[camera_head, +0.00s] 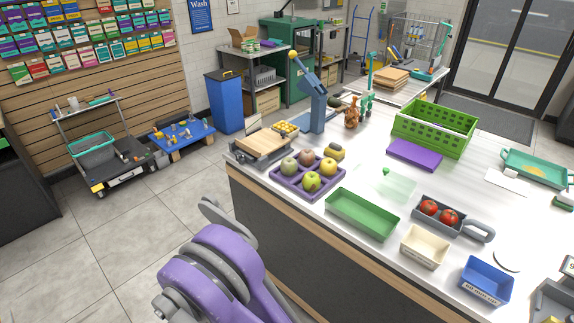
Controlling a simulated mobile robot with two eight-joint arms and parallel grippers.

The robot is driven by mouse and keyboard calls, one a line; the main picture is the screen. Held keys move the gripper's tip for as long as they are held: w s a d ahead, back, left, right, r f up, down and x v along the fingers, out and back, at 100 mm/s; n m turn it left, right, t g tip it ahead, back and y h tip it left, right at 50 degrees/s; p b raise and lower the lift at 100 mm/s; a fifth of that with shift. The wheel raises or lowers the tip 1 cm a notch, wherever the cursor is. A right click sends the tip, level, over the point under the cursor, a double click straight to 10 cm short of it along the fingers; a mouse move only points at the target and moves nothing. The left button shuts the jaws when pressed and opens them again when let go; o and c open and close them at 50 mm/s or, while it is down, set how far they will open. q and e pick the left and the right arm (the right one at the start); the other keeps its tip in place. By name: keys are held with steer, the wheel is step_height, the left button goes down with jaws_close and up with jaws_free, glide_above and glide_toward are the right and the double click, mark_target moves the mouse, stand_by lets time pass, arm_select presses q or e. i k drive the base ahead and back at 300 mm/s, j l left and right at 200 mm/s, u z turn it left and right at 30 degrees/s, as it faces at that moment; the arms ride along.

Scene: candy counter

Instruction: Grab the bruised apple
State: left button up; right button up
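Several apples sit in a purple divided tray (283,184) on the near left part of the white counter. One apple is dull green (289,166), one is brownish pink (306,157), one is yellow (328,167) and one is yellow-green (311,181). At this size I cannot tell for certain which one is bruised. A purple and grey arm of mine fills the bottom left of the view, in front of the counter and below the tray. Neither of my grippers shows in the view.
A wooden board (266,144) and a blue upright press (312,98) stand behind the tray. A green tray (361,214), a cream bin (424,246), a blue bin (486,281) and a grey holder with tomatoes (455,222) are to the right. A green crate (434,127) stands farther back.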

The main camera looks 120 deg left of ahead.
mark_target(311, 181)
steer(key=u, duration=3.9)
